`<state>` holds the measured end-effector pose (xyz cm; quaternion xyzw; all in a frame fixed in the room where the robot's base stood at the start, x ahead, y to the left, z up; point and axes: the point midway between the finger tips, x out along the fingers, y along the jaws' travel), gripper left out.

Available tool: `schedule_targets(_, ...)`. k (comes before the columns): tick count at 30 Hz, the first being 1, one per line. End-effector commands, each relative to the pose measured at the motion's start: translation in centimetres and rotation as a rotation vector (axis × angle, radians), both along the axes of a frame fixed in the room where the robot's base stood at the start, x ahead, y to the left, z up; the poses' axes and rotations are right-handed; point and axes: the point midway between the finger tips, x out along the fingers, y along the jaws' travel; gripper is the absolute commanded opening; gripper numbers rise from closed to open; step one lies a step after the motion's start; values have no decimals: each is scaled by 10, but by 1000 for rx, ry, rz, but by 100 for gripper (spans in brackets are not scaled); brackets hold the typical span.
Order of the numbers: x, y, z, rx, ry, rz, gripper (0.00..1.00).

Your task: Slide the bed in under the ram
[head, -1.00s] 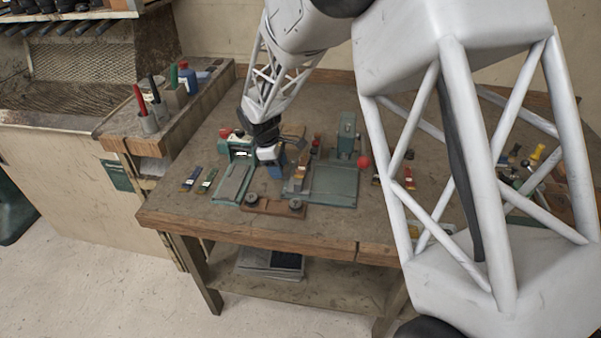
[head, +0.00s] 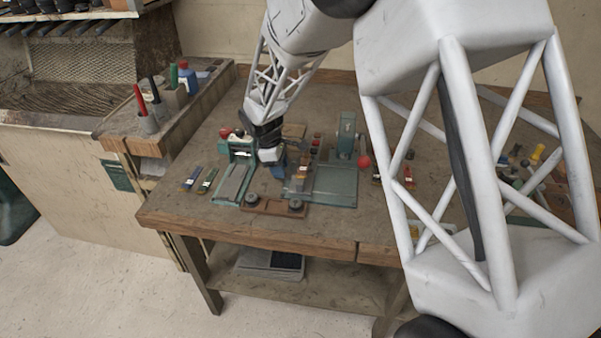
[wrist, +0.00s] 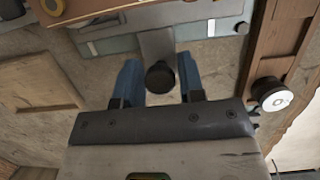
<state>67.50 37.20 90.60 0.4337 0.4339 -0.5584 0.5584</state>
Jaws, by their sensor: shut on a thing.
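My gripper (head: 277,170) has blue fingers and is low over the middle of the bench. In the wrist view my gripper (wrist: 160,85) is closed around a dark round knob (wrist: 160,77), with a finger on each side. The knob stands on a grey tongue (wrist: 157,45) that reaches to a teal-grey base. In the head view a small brown-topped piece, seemingly the bed (head: 299,184), lies just right of the fingers at the left edge of a green base plate (head: 335,188). A green upright (head: 347,135) with a red ball (head: 364,162) stands behind the plate. The ram's lower end cannot be made out.
A second green device (head: 236,150) with a grey strip stands left of my gripper. Small coloured pieces (head: 208,180) lie at left, others at right.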

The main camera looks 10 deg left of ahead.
Motion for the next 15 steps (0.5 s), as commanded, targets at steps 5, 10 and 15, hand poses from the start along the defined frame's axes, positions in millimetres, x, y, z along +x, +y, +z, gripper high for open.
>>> schedule_targets(5, 0, -8, -1, -1, 1, 0, 23)
schedule_targets(10, 0, -15, -1, -1, 1, 0, 23)
schedule_targets(15, 0, -22, 0, -1, 1, -1, 23)
